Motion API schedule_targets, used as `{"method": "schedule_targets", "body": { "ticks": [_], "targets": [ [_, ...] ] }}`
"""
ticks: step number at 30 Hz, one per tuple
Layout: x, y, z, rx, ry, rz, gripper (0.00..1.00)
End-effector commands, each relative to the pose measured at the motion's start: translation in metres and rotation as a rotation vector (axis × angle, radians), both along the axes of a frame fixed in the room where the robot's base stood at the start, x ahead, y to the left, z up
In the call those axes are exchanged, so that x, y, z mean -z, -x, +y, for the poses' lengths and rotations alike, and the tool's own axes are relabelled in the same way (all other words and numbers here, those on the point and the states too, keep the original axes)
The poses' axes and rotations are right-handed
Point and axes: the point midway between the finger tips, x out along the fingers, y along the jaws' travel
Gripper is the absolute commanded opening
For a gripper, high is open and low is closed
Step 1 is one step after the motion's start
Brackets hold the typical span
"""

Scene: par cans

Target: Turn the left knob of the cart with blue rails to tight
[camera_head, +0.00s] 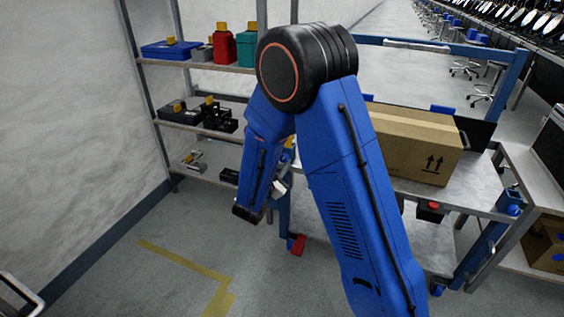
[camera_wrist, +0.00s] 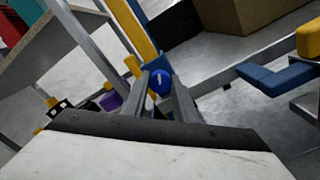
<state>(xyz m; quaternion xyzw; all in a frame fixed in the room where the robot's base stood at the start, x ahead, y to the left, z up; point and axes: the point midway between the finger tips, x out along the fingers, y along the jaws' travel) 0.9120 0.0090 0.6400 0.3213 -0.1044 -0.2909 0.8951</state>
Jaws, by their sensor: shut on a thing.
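The cart with blue rails (camera_head: 470,195) stands behind my arm in the head view, with a grey top and blue posts. In the wrist view, the blue left knob (camera_wrist: 160,80) sits between the fingers of my gripper (camera_wrist: 162,92), near the end of a metal bar. The gripper is shut on the knob. In the head view, my gripper (camera_head: 279,188) is at the left corner of the cart; my arm hides much of it, and I cannot make out the knob there. The knob's mark or setting is not legible.
A cardboard box (camera_head: 425,145) stands on the cart's top. A shelf rack (camera_head: 165,125) with tools, a red can (camera_head: 223,45) and a teal can (camera_head: 246,48) stands at the left by the wall.

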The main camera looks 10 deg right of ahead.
Motion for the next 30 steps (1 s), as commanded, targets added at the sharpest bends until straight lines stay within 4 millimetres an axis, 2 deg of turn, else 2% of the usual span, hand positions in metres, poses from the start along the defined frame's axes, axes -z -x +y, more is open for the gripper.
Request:
{"method": "schedule_targets", "body": {
  "ticks": [30],
  "targets": [
    [0.0017, 0.001, -0.0006, 0.002, -0.779, -0.565, 0.04]
  ]
}}
